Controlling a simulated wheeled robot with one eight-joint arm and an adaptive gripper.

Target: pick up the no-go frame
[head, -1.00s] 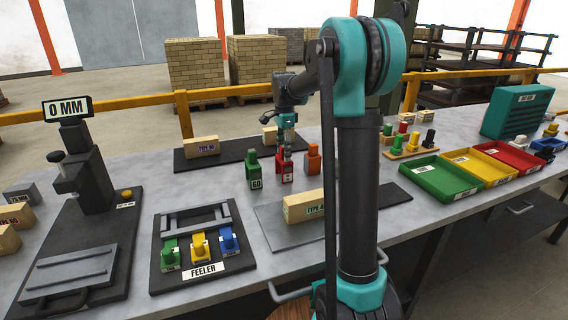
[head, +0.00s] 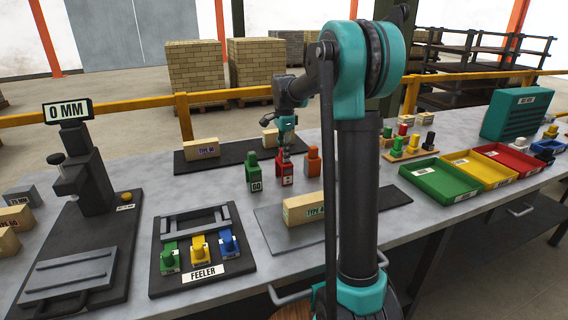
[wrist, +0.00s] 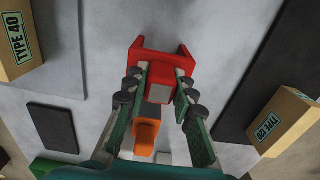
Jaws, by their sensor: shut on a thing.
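The no-go frame is a red U-shaped gauge (head: 285,177) on the grey bench, between the green GO gauge (head: 254,176) and an orange piece (head: 313,160). In the wrist view the red frame (wrist: 163,55) fills the space between the fingertips, its open side facing away from my gripper. My gripper (head: 287,151) points down from above, and its two fingers (wrist: 160,84) are closed on the red frame's block from both sides. The frame stands upright at bench height; I cannot tell whether its base touches the bench.
A TYPE 40 brick (head: 304,207) lies in front on a grey plate, and a TYPE 80 brick (head: 202,148) lies on a dark mat behind. The FEELER board (head: 160,275) is at the left front. Coloured trays (head: 440,194) stand at the right.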

